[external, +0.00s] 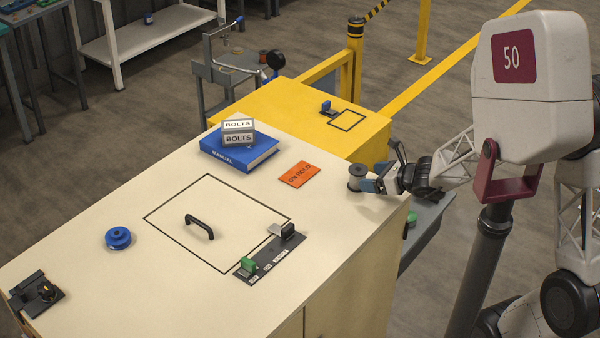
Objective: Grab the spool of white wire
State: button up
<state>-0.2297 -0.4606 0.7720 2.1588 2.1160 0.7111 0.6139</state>
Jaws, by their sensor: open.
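The spool of white wire (356,178) stands upright near the right edge of the cream cabinet top, with dark grey flanges and pale wire between them. My gripper (381,170) is open, just right of the spool. Its near finger reaches close to the spool's right side. I cannot tell whether it touches the spool, or whether the spool is partly between the fingers.
An orange card (299,174) lies left of the spool. A blue manual (239,148) carries boxes marked BOLTS (238,132). A yellow cabinet (300,115) stands behind.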

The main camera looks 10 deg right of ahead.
aim_at(359, 177)
jog(key=shift+x, duration=2.6)
jog(key=c, duration=1.2)
